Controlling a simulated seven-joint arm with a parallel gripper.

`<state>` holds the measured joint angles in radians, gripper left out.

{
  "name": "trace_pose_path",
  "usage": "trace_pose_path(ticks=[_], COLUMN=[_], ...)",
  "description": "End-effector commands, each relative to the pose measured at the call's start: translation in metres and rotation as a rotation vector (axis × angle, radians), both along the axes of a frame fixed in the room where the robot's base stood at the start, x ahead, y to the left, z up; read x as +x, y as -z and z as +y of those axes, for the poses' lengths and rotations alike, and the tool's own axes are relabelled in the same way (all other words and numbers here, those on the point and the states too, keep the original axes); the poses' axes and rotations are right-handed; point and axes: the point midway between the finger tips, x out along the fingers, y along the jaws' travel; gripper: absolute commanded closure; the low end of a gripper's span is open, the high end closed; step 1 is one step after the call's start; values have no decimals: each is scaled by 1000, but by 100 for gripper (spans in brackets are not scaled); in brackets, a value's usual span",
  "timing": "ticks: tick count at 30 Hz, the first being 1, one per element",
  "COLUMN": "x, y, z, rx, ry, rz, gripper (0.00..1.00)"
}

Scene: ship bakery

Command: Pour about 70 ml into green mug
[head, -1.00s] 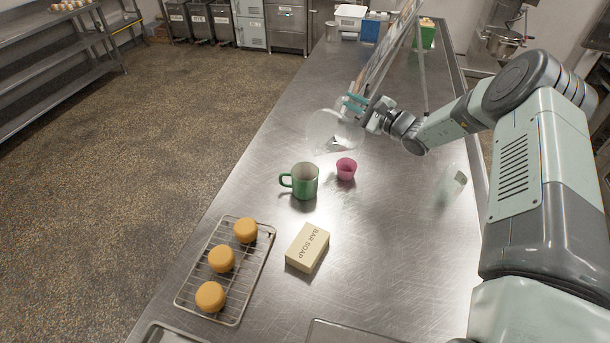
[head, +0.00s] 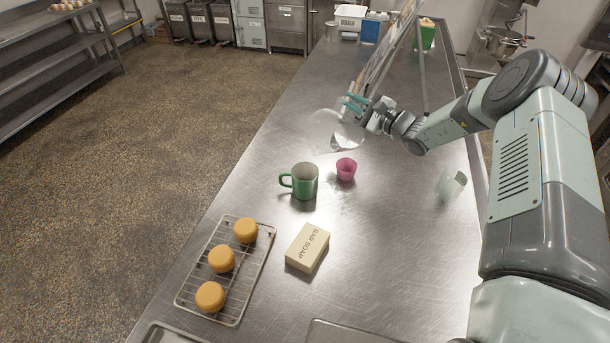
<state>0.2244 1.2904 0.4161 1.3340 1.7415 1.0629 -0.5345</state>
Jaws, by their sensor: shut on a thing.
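The green mug (head: 304,182) stands upright on the steel counter, its handle to the left and its opening upward. My gripper (head: 354,106) is shut on a clear, see-through vessel (head: 328,131). It holds the vessel tilted, above and beyond the mug and slightly to the right, apart from it. The vessel's rim and the level of any liquid in it are too faint to make out. No stream into the mug shows, and the bottom of the mug is hard to see.
A small pink cup (head: 346,169) stands close right of the mug. A clear glass (head: 452,184) is at the right. A board on a stand (head: 384,45) rises behind my gripper.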

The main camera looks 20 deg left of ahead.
Motion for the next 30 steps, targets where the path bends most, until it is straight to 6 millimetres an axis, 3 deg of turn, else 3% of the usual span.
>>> trace_pose_path(ticks=[16, 30], x=[4, 32], y=[2, 25], z=[-2, -17], rx=[23, 192], ry=[0, -6], rz=[42, 371], gripper=[100, 100])
